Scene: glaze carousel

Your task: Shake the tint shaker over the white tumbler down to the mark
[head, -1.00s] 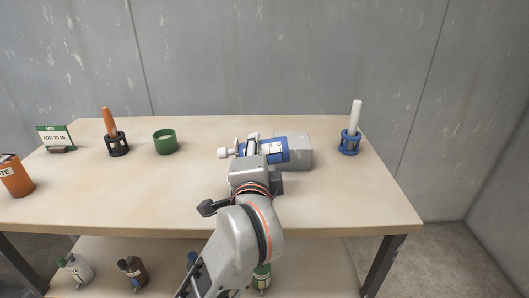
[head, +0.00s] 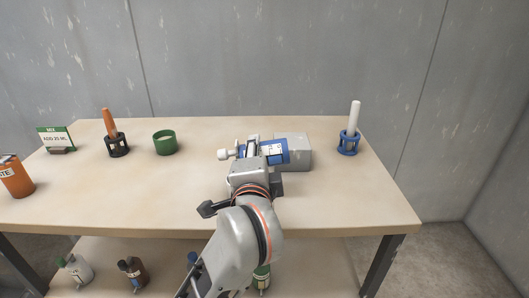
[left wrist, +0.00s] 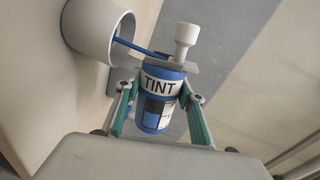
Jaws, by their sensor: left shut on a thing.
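My left gripper (head: 252,147) is shut on the blue tint shaker (head: 298,151), labelled TINT in the left wrist view (left wrist: 160,83). The shaker lies about level above the table, its white knob (head: 224,154) to the left. In the left wrist view the white tumbler (left wrist: 88,32) stands on the table just beside the shaker's top end, apart from it. A thin blue line (left wrist: 136,46) runs from the shaker's top into the tumbler's mouth; I cannot tell whether it is a stream or a rod. The tumbler's mark and the level inside are hidden. In the head view my gripper hides the tumbler.
A grey box (head: 294,141) stands behind the shaker. A blue holder (head: 348,146) with a white stick is at right. A green cup (head: 164,145), a black holder (head: 117,148), a sign (head: 55,138) and an orange bottle (head: 16,178) are at left. The front table is mostly clear.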

